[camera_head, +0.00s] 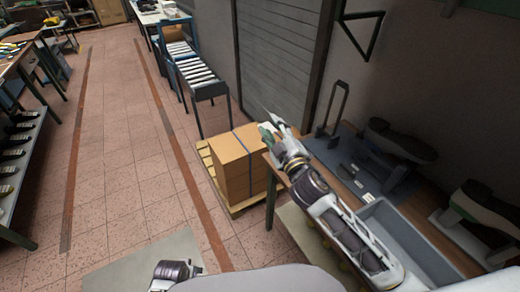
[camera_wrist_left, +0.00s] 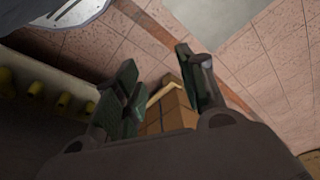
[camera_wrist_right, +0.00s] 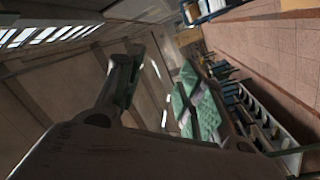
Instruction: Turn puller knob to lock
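On the bench at right in the head view stands a dark upright device (camera_head: 330,128) with a looped handle. I cannot make out a puller knob on it. A dark shoe-shaped piece (camera_head: 400,141) stands to its right. My right gripper (camera_head: 270,128) is raised left of the device, apart from it; its wrist view shows its fingers (camera_wrist_right: 162,62) spread with nothing between them. My left gripper (camera_wrist_left: 156,60) is open and empty in its wrist view, above the floor. In the head view only part of my left arm shows at the bottom.
Cardboard boxes (camera_head: 238,165) stand on a pallet (camera_head: 240,208) left of the bench. A grey bin (camera_head: 405,235) is at the bench's front. A roller conveyor (camera_head: 200,75) stands further back. A shelf with several lasts (camera_head: 12,170) is at left. The tiled floor between is clear.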

